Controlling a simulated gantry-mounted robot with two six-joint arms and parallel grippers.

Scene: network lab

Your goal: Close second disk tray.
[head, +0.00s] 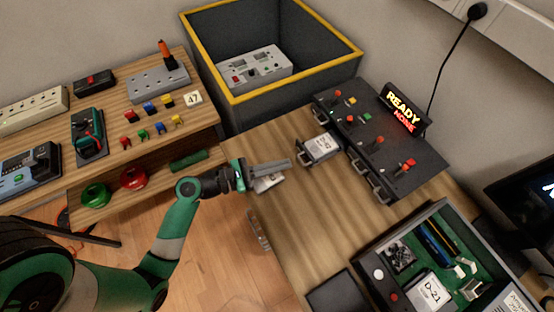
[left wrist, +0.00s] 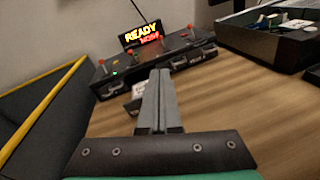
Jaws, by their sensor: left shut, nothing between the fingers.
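The black disk unit (head: 382,150) stands on the wooden table, with several handled trays along its front. One tray (head: 303,158) is pulled out toward my left gripper and holds a pale, labelled disk (head: 320,147). The other visible trays look flush. My left gripper (head: 289,163) is shut and empty, just in front of the open tray, with a small apparent gap. In the left wrist view the fingers (left wrist: 160,72) point toward the unit (left wrist: 160,58) and partly hide the open tray (left wrist: 132,107). My right gripper is not in view.
A dark bin with a yellow rim (head: 300,90) stands behind and left. An open case with circuit boards (head: 440,265) sits at the front right. A lit sign (head: 405,108) stands behind the unit. The table middle (head: 310,215) is clear.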

